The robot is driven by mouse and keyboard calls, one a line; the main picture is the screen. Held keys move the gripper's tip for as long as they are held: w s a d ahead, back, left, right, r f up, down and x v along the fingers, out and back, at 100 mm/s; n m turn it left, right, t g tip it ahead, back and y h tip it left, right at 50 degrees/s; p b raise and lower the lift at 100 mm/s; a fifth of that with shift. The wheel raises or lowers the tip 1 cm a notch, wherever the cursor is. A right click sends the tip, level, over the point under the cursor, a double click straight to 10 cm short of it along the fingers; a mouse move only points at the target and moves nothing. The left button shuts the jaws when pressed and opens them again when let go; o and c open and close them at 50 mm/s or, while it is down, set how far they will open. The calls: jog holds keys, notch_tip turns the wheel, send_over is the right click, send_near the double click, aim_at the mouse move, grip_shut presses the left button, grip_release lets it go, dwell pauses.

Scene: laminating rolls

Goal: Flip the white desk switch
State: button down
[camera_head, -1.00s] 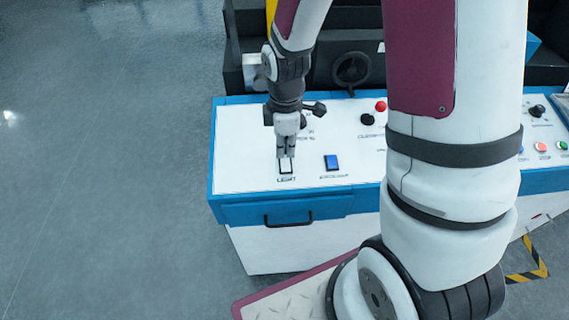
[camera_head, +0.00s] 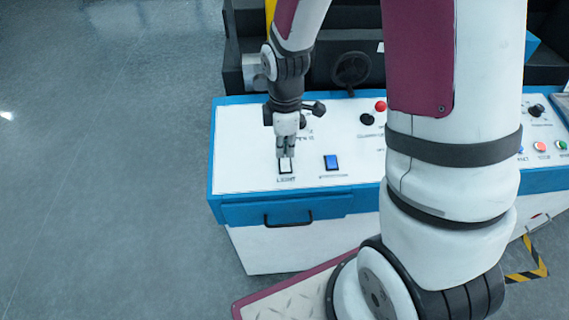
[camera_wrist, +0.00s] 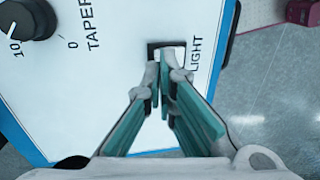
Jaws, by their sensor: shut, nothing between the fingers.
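The white desk switch (camera_head: 285,167), a white rocker in a black frame labelled LIGHT, sits near the left front of the white panel. My gripper (camera_head: 286,155) is shut and empty, pointing down with its fingertips right at the switch. In the wrist view the switch (camera_wrist: 177,52) lies just beyond the fingertips (camera_wrist: 166,66), which cover part of it. I cannot tell whether the tips touch it, or which way the rocker is tipped.
A blue switch (camera_head: 331,162) is just right of the white one. A red button (camera_head: 380,106) and black knobs stand farther back. A dial (camera_wrist: 30,18) labelled TAPER shows in the wrist view. A drawer handle (camera_head: 288,219) is on the desk front.

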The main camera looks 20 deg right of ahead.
aim_at(285, 160)
jog(key=shift+f+b, duration=0.5)
jog(key=shift+f, duration=0.75)
dwell(0.8)
jog(key=shift+r+p, duration=2)
jog(key=shift+r, duration=1.55)
